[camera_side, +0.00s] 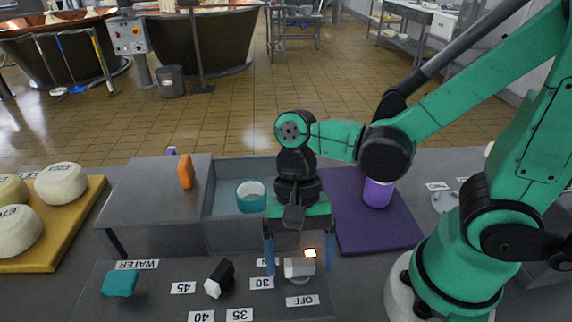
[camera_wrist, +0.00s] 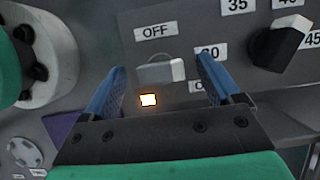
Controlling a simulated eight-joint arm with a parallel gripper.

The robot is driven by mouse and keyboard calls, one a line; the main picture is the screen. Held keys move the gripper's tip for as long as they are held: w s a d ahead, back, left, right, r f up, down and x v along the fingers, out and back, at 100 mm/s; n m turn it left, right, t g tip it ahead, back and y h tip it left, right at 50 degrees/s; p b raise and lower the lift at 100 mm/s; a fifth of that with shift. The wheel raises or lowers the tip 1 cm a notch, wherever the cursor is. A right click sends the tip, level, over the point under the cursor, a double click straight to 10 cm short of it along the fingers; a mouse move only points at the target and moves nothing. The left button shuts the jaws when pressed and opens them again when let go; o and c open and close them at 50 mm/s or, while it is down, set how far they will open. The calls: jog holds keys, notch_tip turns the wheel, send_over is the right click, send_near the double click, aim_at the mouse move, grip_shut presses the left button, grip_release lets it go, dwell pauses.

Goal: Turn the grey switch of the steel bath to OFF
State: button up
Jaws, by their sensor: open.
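The grey switch (camera_side: 299,268) sits on the front panel of the steel bath (camera_side: 222,236), above the OFF label (camera_side: 302,300). In the wrist view the switch (camera_wrist: 160,70) lies sideways, its bright end towards the partly hidden ON label, not towards the OFF label (camera_wrist: 155,31). A small orange light (camera_side: 310,253) beside it is lit. My gripper (camera_side: 299,271) is open, its blue fingers on either side of the switch. In the wrist view gaps show between the switch and both fingers (camera_wrist: 160,75). Whether the fingertips touch the panel cannot be told.
A black knob (camera_side: 220,278) with number labels and a teal switch (camera_side: 120,283) by the WATER label share the panel. Behind are a teal cup (camera_side: 251,196) in the bath, an orange piece (camera_side: 185,171), and a purple cup (camera_side: 378,191) on a purple mat (camera_side: 400,234). Cheeses stand left.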

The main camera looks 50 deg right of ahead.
grip_shut()
dwell(0.3)
jog(key=shift+n, duration=0.4)
jog(key=n, duration=0.2)
jog(key=n+g+h, duration=0.1)
jog(key=n, duration=0.1)
jog(key=shift+a+h, duration=0.1)
jog(key=shift+h, duration=0.2)
jog(key=n+h, duration=0.1)
jog(key=n, duration=0.3)
jog(key=shift+a+n+h, duration=0.1)
jog(key=shift+n+h, duration=0.2)
jog(key=shift+h, duration=0.1)
jog(key=n+h, duration=0.1)
jog(key=n, duration=0.3)
jog(key=shift+h, duration=0.3)
jog(key=n+h, duration=0.1)
jog(key=n, duration=0.3)
jog(key=shift+a+t, duration=0.1)
jog(key=shift+t, duration=0.3)
jog(key=shift+n, duration=0.4)
